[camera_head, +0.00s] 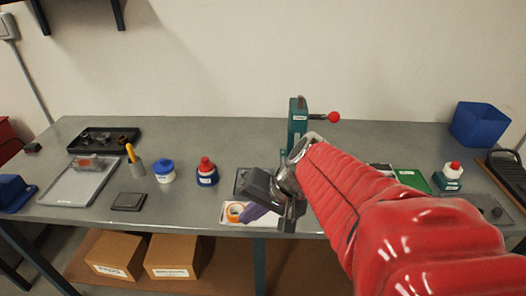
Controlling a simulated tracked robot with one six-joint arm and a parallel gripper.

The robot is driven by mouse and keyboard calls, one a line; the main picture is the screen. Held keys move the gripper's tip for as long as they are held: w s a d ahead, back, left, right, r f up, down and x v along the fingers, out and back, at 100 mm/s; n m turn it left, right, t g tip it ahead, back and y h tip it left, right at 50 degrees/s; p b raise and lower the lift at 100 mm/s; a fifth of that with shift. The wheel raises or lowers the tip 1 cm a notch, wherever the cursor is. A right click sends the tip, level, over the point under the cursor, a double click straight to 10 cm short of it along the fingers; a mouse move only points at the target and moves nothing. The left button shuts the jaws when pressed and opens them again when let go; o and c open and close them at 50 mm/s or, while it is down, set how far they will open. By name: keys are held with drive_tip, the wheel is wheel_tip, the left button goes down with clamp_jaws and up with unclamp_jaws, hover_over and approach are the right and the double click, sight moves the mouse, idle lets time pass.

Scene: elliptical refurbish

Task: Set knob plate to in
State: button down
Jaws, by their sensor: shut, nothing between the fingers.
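A flat grey plate (484,205) with a small dark round knob on it lies at the right front of the bench; it looks like the knob plate. I cannot tell its setting from here. My gripper (288,222) is over the front middle of the bench, well to the left of that plate, with its fingers shut and empty. My red-sleeved arm reaches in from the lower right and hides part of the bench between them.
A teal press (298,120) with a red-ended lever stands behind my gripper. Trays and bottles stand on the left. Boxes (172,257) sit below.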

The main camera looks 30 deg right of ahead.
drive_tip(key=s+d+f+m+t+h, duration=0.2)
drive_tip(key=d+m, duration=0.8)
drive_tip(key=d, duration=1.4)
drive_tip(key=t+h, duration=0.2)
drive_tip(key=t, duration=0.1)
drive_tip(key=shift+m, duration=0.3)
drive_tip(key=shift+d+f, duration=0.1)
drive_tip(key=shift+f, duration=0.05)
drive_tip(key=x, duration=0.9)
drive_tip(key=shift+w+d+f, duration=0.2)
drive_tip(key=shift+w, duration=0.05)
drive_tip(key=w, duration=0.3)
drive_tip(key=shift+d+f, duration=0.2)
drive_tip(key=shift+f, duration=0.1)
drive_tip(key=shift+w+d, duration=0.1)
drive_tip(key=shift+w, duration=0.45)
